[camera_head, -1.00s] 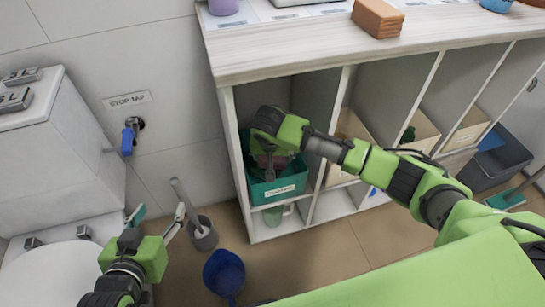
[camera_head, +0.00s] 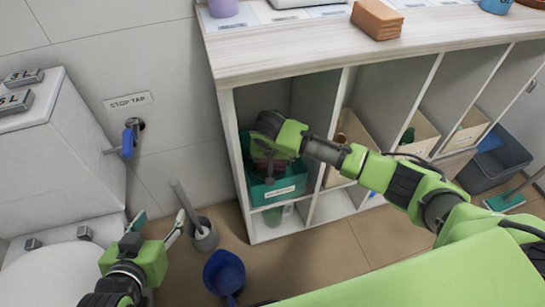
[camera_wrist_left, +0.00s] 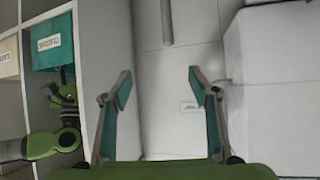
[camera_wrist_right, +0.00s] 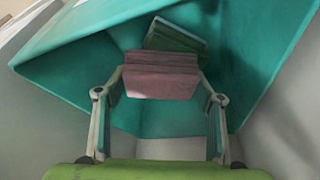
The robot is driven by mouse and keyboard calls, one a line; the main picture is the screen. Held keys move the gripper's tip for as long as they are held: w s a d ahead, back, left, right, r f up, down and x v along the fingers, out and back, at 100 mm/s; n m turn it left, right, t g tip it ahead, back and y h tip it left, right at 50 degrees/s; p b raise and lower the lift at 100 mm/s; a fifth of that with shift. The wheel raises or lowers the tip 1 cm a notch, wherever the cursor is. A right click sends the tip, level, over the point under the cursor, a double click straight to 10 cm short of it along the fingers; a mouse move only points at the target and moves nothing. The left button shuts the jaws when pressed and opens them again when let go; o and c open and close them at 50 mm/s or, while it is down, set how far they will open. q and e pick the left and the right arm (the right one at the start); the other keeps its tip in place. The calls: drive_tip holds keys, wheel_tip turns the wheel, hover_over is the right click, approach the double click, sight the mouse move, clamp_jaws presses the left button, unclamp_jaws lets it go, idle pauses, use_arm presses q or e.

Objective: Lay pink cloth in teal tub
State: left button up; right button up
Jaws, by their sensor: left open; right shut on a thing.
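The teal tub (camera_head: 291,186) sits in the left cubby of the shelf unit, with a white label on its front. Its inside walls fill much of the right wrist view (camera_wrist_right: 255,50). My right gripper (camera_wrist_right: 160,88) reaches into the cubby and is shut on the folded pink cloth (camera_wrist_right: 161,82), over the tub's inside. A folded green cloth (camera_wrist_right: 175,38) shows just beyond the pink one. In the head view my right gripper (camera_head: 268,170) hides most of the pink cloth. My left gripper (camera_head: 160,222) is open and empty near the toilet, away from the tub.
The cubby's side panels stand close on both sides of my right gripper. Beige bins (camera_head: 424,135) fill other cubbies. A blue jug (camera_head: 224,272) and a grey brush holder (camera_head: 204,236) stand on the floor.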

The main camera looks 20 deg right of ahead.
drive_tip(key=o, duration=0.7)
